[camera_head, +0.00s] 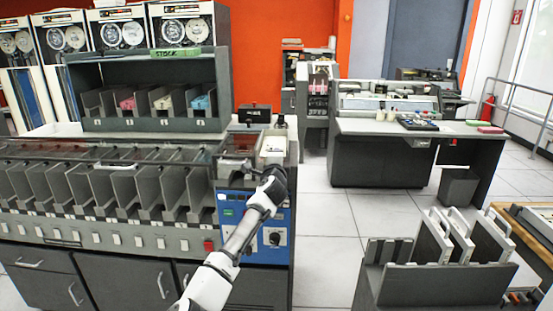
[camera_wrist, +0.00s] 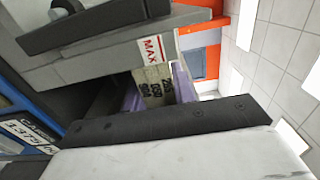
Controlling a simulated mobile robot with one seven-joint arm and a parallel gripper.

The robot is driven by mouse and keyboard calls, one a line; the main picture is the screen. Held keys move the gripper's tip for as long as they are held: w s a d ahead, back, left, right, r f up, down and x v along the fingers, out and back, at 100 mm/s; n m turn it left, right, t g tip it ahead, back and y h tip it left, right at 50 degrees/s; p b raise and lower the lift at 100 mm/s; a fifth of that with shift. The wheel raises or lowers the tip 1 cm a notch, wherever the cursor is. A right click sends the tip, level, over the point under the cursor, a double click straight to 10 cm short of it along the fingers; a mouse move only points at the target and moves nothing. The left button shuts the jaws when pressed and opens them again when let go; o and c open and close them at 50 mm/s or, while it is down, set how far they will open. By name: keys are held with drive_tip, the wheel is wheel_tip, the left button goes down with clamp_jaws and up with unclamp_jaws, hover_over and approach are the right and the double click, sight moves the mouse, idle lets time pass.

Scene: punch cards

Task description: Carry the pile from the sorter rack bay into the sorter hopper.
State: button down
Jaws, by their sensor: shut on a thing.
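My gripper (camera_head: 272,178) is at the sorter hopper (camera_head: 273,145), at the right end of the sorter, above its blue control panel. It is shut on a purple pile (camera_wrist: 184,82), of which only parts show in the wrist view, behind a pale numbered scale. The hopper wall with a red MAX label (camera_wrist: 152,50) is close beside it. Whether the pile touches the hopper floor is hidden. In the sorter rack (camera_head: 150,65), the leftmost bay (camera_head: 94,103) looks empty; the other bays hold pink, cream and blue piles.
The sorter's row of pockets (camera_head: 100,185) runs left of my arm. A dark box (camera_head: 255,113) stands behind the hopper. A grey rack with upright plates (camera_head: 440,265) stands at lower right.

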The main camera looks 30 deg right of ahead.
drive_tip(key=shift+f, duration=0.6)
drive_tip(key=shift+f+b, duration=0.45)
drive_tip(key=shift+f, duration=0.15)
drive_tip(key=shift+f, duration=0.65)
drive_tip(key=shift+f+b, duration=0.1)
drive_tip(key=shift+b, duration=0.2)
drive_tip(key=shift+f, duration=0.45)
